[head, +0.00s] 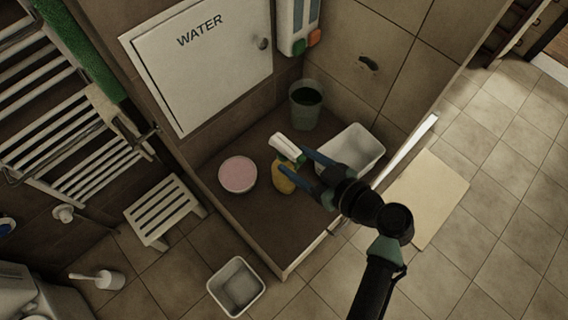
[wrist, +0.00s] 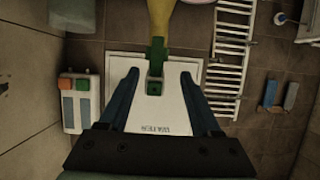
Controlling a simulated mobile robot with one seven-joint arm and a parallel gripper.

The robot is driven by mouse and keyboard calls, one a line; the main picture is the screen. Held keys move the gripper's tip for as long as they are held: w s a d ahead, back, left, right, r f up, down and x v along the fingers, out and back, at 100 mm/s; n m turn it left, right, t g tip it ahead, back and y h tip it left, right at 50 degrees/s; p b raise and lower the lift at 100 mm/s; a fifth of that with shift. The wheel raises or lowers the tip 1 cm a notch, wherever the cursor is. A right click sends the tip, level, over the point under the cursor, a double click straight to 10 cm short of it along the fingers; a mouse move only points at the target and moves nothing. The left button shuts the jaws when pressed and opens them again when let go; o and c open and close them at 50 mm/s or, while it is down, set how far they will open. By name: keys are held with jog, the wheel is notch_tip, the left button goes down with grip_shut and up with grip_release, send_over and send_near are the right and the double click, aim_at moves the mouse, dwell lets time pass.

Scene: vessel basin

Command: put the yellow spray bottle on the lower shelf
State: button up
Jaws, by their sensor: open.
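In the wrist view my gripper (wrist: 157,76) is open, with the green part between the two fingers and gaps on both sides. I cannot tell for sure which thing is the lower shelf.
A pink-topped round tub (head: 238,174), a grey-green bucket (head: 305,105) and a white bin (head: 352,150) stand near the bottle. A white WATER panel (head: 205,60) is behind. A slatted stool (head: 163,211) and another bin (head: 236,286) stand outside. A dark reddish rack (head: 508,32) is cut off top right.

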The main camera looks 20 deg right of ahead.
aim_at(284, 148)
jog(key=shift+w+a+p, duration=0.1)
jog(key=shift+w+p, duration=0.35)
jog(key=shift+w, duration=0.1)
jog(key=shift+p+x, duration=1)
jog(key=shift+x, duration=1.2)
jog(key=shift+w+r, duration=0.1)
grip_shut()
